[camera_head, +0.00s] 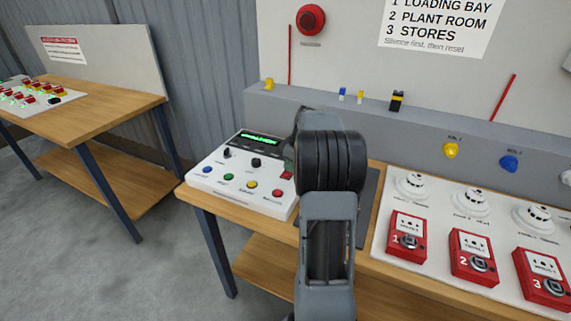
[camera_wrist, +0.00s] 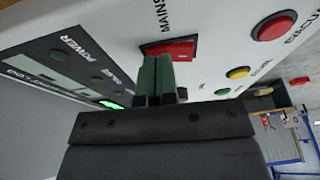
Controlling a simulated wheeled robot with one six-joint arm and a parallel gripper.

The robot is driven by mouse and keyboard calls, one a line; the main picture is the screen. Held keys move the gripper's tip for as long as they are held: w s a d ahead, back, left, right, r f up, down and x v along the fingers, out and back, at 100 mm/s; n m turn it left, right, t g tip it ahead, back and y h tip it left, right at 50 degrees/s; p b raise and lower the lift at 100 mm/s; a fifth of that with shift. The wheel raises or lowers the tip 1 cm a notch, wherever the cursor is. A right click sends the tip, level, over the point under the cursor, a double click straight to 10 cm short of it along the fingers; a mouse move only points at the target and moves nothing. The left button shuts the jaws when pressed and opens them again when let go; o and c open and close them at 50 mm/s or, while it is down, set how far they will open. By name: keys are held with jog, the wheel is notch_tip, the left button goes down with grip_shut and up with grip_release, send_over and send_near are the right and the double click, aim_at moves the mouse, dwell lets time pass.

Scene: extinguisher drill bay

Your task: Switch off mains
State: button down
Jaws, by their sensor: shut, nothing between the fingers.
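The red mains switch (camera_wrist: 172,47) is in the wrist view, in a dark frame on the white control panel (camera_wrist: 215,30), beside the label MAINS. My gripper (camera_wrist: 157,62) is shut and empty. Its green-padded fingertips are at the switch's near edge and hide part of it; I cannot tell whether they touch it. Which way the switch is tipped is unclear. A green power light (camera_wrist: 109,104) is lit. In the head view, the panel (camera_head: 222,187) has a lit green display (camera_head: 260,140), and my arm hides its right part. The switch (camera_head: 287,175) shows as a small red patch there.
A red evacuate button (camera_wrist: 274,27), a yellow button (camera_wrist: 237,72) and a green button (camera_wrist: 222,91) sit near the switch. On the right, a white board (camera_head: 385,240) carries detectors and red call points (camera_head: 407,237). Another bench (camera_head: 120,92) stands at the left.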

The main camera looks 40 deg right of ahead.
jog(key=shift+s, duration=0.1)
jog(key=shift+s+a+r+b, duration=0.25)
jog(key=shift+s+a+b, duration=0.05)
jog(key=shift+a, duration=0.4)
jog(key=shift+r, duration=0.1)
jog(key=shift+r+p, duration=0.35)
jog(key=shift+p, duration=0.05)
jog(key=w+d+p+v, duration=0.1)
jog(key=p+v, duration=0.1)
jog(key=v, duration=1)
jog(key=shift+w+d+r+p, duration=0.2)
jog(key=shift+r+p, duration=0.1)
jog(key=shift+r, duration=0.15)
